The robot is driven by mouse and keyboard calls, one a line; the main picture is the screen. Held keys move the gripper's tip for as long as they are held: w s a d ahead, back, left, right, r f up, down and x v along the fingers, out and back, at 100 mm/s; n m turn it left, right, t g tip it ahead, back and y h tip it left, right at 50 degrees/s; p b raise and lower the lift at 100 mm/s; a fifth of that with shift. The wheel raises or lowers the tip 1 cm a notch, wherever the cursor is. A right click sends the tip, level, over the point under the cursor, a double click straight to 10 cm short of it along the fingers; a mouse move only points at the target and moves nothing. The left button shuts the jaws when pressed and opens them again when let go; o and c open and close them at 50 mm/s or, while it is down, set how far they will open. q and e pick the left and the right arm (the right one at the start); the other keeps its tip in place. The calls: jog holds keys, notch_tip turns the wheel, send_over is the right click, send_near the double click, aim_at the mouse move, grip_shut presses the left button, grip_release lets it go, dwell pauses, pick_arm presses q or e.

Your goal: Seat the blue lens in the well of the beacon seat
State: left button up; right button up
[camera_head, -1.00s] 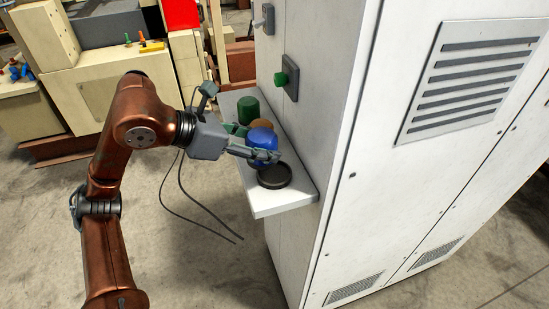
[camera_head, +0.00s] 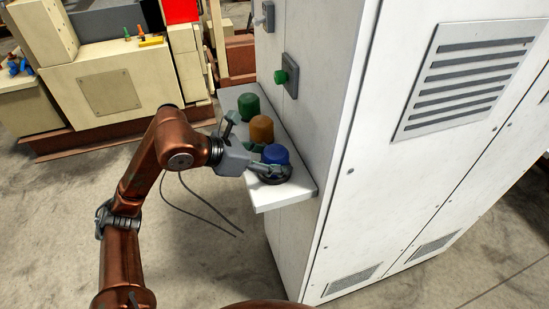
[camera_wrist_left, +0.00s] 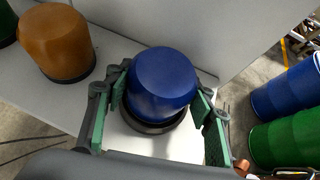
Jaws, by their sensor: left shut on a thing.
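The blue lens (camera_head: 275,154) is a rounded dome near the front end of the white shelf (camera_head: 267,199). It also shows in the left wrist view (camera_wrist_left: 162,85), upright between the two green-padded fingers. My left gripper (camera_head: 269,167) is shut on it. The beacon seat (camera_wrist_left: 158,125) is a dark round ring directly under the lens, largely covered by lens and fingers. The lens looks centred over the seat and down at its rim; I cannot tell whether it is fully down in the well. My right gripper is not in view.
An orange dome (camera_head: 262,129) and a green dome (camera_head: 249,106) stand in line behind the lens on the shelf. Open floor lies to the left.

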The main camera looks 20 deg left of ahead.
pick_arm(q)
jog(key=shift+f, duration=0.2)
jog(key=o, duration=1.2)
jog(key=shift+r, duration=0.1)
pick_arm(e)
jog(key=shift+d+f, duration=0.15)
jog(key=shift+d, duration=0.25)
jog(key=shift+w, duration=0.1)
pick_arm(q)
jog(key=shift+r, duration=0.1)
jog(key=shift+s+a+r, duration=0.1)
jog(key=shift+a+r, duration=0.05)
jog(key=shift+r, duration=0.05)
jog(key=b+v, duration=0.3)
jog(key=v, duration=0.8)
jog(key=shift+s+a+r, duration=0.15)
jog(key=shift+s, duration=0.1)
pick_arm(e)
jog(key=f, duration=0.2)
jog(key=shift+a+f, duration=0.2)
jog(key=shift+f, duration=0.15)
